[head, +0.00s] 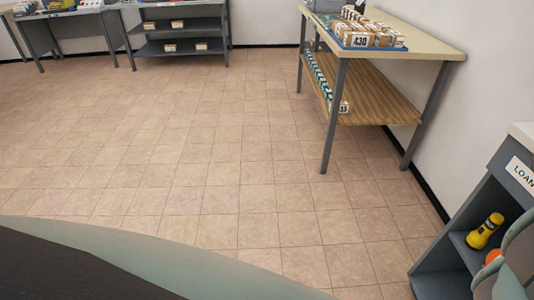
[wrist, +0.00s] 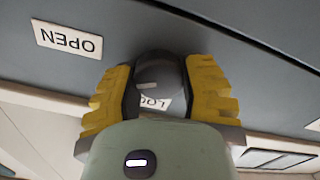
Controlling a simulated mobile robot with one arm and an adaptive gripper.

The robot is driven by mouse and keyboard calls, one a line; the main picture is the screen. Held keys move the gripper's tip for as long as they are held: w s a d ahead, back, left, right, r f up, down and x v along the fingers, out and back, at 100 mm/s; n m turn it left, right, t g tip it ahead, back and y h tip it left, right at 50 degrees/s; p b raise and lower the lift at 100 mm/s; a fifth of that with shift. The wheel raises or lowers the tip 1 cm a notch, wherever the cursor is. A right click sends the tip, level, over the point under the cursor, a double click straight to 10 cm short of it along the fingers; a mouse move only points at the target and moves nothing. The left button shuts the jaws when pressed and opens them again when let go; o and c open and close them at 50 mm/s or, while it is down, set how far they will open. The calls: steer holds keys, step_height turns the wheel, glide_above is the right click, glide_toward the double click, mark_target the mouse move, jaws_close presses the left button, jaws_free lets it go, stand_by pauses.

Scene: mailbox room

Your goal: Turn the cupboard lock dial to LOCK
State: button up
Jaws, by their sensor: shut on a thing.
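In the wrist view, my gripper (wrist: 162,88) has its two yellow ridged fingers closed on either side of a dark grey round dial (wrist: 155,66). A short pale mark shows on the dial. The dial sits on a grey cupboard front (wrist: 215,70). A white OPEN label (wrist: 68,39), upside down in this view, is to the left of the dial. A white label reading "LO" (wrist: 152,103) shows just below the dial between the fingers, the remainder hidden. In the head view the dial and gripper fingers cannot be made out.
A grey cupboard with a LOAN label (head: 519,172) stands at the right edge, with a yellow flashlight (head: 485,231) on its shelf. A wooden table (head: 425,48) with boxes is at the upper right. The tiled floor (head: 190,140) between is clear.

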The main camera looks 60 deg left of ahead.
steer(key=n+b, duration=0.6)
steer(key=shift+w+a+f+n, duration=0.2)
steer(key=shift+f+n, duration=0.1)
steer(key=shift+f, duration=0.1)
steer(key=n+b, duration=0.3)
steer(key=n, duration=0.1)
steer(key=shift+s+n+b, duration=0.1)
steer(key=shift+n+b, duration=0.75)
steer(key=shift+n, duration=0.05)
steer(key=shift+d, duration=0.1)
steer(key=o, duration=1.2)
steer(key=shift+r, duration=0.15)
steer(key=shift+s, duration=0.1)
steer(key=v, duration=1.2)
steer(key=shift+d, duration=0.1)
